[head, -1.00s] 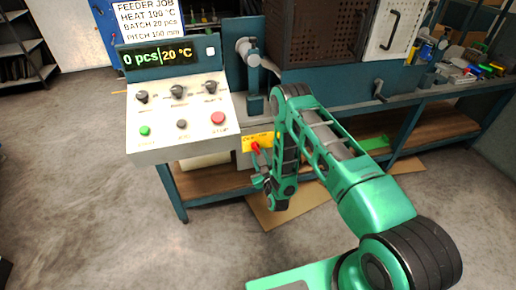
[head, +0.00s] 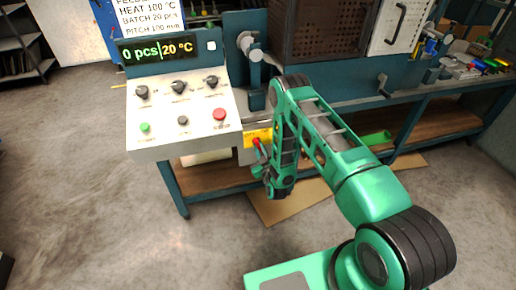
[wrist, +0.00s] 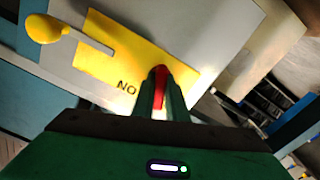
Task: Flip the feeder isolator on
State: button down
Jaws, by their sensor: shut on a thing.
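The feeder isolator shows as a red handle (head: 257,142) at a yellow plate (head: 250,137) below the right end of the control console. In the wrist view the yellow plate (wrist: 105,50) carries black letters, turned over in the picture, that look like "ON". My gripper (head: 262,168) is at the red handle. In the wrist view my gripper (wrist: 160,92) has its fingers shut on the red handle (wrist: 160,74), with only its upper part showing between them. The handle's lower part and pivot are hidden.
The console (head: 182,115) has knobs, buttons and a display (head: 155,50) reading "0 pcs|20 °C". A yellow ball knob (wrist: 44,28) on a grey stem crosses the plate's edge in the wrist view. The bench's lower shelf (head: 410,140) is behind my arm.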

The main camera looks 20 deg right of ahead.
jog(key=m, duration=0.4)
jog(key=shift+s+f+m, duration=0.1)
jog(key=shift+f+m, duration=0.05)
jog(key=shift+m, duration=0.15)
jog(key=c, duration=1.8)
grip_release()
jog(key=shift+o, duration=0.2)
jog(key=shift+s, duration=0.1)
